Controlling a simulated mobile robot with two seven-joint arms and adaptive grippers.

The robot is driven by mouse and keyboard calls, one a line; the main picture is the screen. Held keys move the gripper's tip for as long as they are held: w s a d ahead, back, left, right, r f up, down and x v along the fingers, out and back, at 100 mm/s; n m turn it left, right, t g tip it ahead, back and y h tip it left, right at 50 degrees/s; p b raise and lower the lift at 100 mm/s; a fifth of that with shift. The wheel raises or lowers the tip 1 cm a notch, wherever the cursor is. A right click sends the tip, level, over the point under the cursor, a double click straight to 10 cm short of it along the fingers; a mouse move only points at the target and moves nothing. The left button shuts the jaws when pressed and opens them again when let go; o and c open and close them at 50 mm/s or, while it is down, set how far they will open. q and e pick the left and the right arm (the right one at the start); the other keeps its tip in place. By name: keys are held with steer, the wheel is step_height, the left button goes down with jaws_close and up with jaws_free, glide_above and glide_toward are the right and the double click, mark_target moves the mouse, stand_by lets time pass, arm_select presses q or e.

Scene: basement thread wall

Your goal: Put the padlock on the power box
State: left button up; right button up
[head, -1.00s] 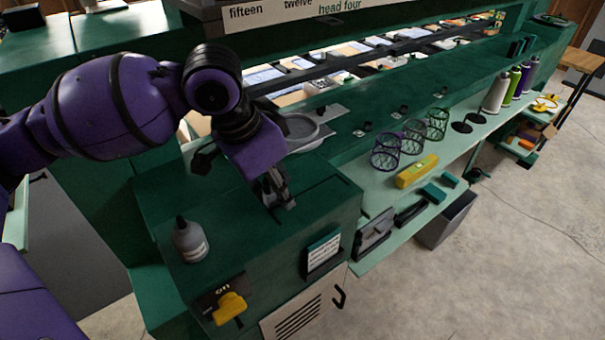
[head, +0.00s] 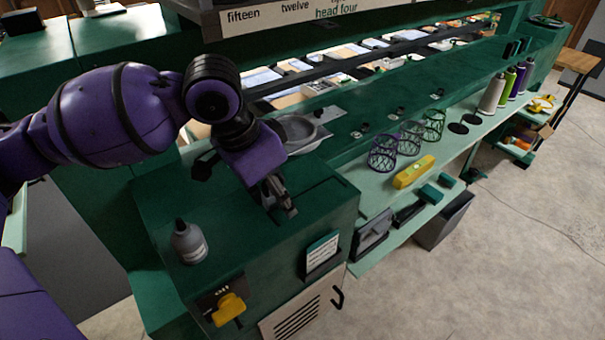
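A power box with a yellow handle (head: 229,309) and a small label above it is on the front of the green cabinet (head: 323,205), at the lower middle of the head view. I cannot make out a padlock for certain. My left gripper (head: 286,206) points down over the cabinet top, up and right of the power box and apart from it. Its fingers look close together, but the angle hides whether they are shut, and I see nothing clearly held. My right gripper is not in view.
A grey bottle (head: 188,242) stands on the cabinet top, left of my gripper. A card holder (head: 322,256) is on the front. The shelf at right holds mesh cups (head: 410,138), a yellow level (head: 413,172) and thread cones (head: 492,94).

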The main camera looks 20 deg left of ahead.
arm_select(q)
steer(key=shift+r, duration=0.15)
steer(key=p+v, duration=0.1)
steer(key=v, duration=1.1)
steer(key=shift+r, duration=0.3)
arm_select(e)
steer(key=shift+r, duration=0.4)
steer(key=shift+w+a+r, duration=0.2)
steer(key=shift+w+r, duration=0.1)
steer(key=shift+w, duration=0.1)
arm_select(q)
steer(key=shift+a, duration=0.1)
